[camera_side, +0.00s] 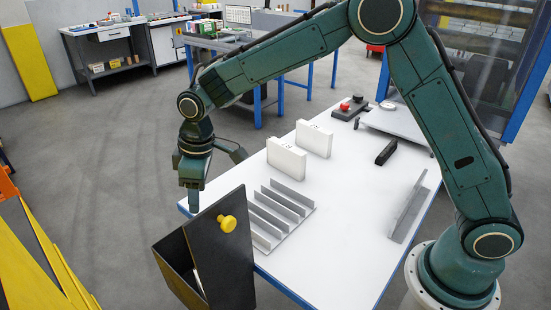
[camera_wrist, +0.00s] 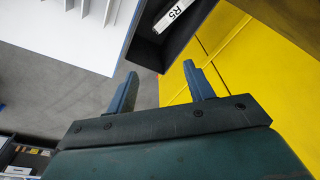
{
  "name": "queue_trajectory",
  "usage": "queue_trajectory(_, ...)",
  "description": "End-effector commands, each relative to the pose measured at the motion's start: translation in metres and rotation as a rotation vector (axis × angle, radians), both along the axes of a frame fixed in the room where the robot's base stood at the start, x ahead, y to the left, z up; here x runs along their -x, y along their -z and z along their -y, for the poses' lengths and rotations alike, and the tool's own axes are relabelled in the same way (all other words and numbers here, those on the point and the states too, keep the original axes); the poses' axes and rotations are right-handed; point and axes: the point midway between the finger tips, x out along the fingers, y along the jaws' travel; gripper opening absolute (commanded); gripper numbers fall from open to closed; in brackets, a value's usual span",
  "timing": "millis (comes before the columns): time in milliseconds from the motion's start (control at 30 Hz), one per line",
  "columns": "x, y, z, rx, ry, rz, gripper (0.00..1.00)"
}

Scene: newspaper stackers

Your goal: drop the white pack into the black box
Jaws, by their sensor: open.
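The black box (camera_side: 232,262) stands at the front left edge of the table, with a yellow knob on its side. A white pack marked "R5" (camera_wrist: 178,14) lies inside the box in the wrist view; only a pale sliver of it shows in the side view. Two more white packs (camera_side: 286,158) (camera_side: 314,138) stand upright on the table, behind the slatted rack. My gripper (camera_side: 194,206) points down close to the box's upper left side. Its fingers (camera_wrist: 162,84) are apart with nothing between them.
A grey slatted rack (camera_side: 281,213) sits on the white table (camera_side: 340,225) beside the box. An angled metal piece (camera_side: 408,208), a small black block (camera_side: 386,152) and a panel with red buttons (camera_side: 350,108) lie farther right and back. Yellow panels (camera_side: 45,265) stand at lower left.

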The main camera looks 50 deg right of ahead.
Motion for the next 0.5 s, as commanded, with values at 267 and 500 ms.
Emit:
queue_trajectory(267, 0.0013, -0.0097, 0.0012, 0.001, 0.0, -0.001, 0.53)
queue_trajectory(500, 0.0012, -0.0096, 0.0011, 0.0, 0.0, 0.0, 0.53)
